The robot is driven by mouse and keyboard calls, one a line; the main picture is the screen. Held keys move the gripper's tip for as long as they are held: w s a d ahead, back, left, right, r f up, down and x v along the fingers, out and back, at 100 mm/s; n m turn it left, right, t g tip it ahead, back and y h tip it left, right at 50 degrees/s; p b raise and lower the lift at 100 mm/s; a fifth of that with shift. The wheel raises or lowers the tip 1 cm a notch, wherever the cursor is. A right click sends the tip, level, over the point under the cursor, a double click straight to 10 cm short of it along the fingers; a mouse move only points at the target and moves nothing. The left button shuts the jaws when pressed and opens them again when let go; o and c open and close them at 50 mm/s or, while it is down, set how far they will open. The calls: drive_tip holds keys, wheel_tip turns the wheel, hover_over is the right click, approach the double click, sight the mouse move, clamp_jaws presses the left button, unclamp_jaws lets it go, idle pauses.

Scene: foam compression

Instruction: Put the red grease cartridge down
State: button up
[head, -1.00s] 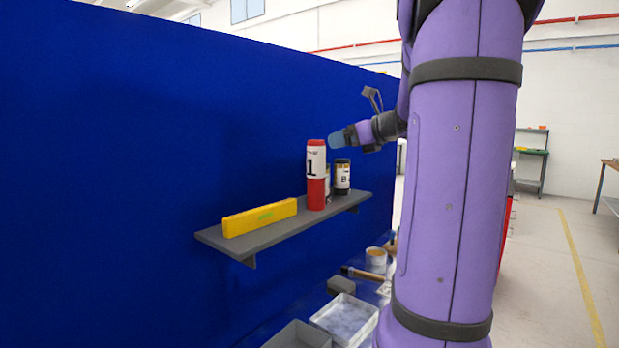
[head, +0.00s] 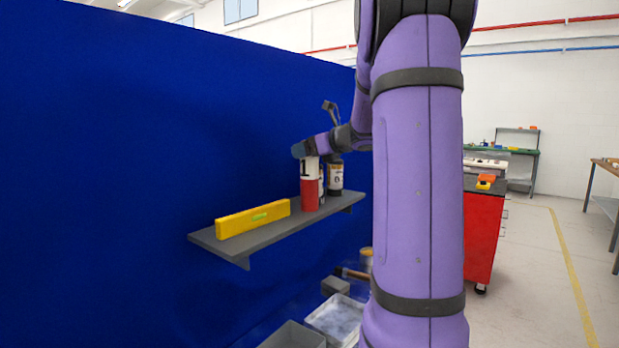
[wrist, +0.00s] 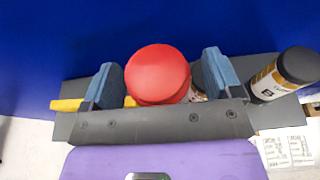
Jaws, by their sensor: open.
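The red grease cartridge (head: 311,190), with a white band marked "1", stands upright on the grey wall shelf (head: 268,227). My gripper (head: 301,150) is at its top and hides its upper end in the head view. In the wrist view the round red cap (wrist: 158,73) lies between the two blue-grey fingers of my gripper (wrist: 161,80). The fingers are open, with a visible gap on each side of the cap.
A yellow spirit level (head: 253,218) lies on the shelf to the left. A dark-capped can (head: 335,178) stands close on the right, and part of another item shows behind the cartridge. The blue wall panel (head: 150,150) is behind. Trays (head: 335,318) sit below.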

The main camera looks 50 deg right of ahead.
drive_tip(key=c, duration=1.4)
clamp_jaws()
drive_tip(key=shift+r, duration=0.15)
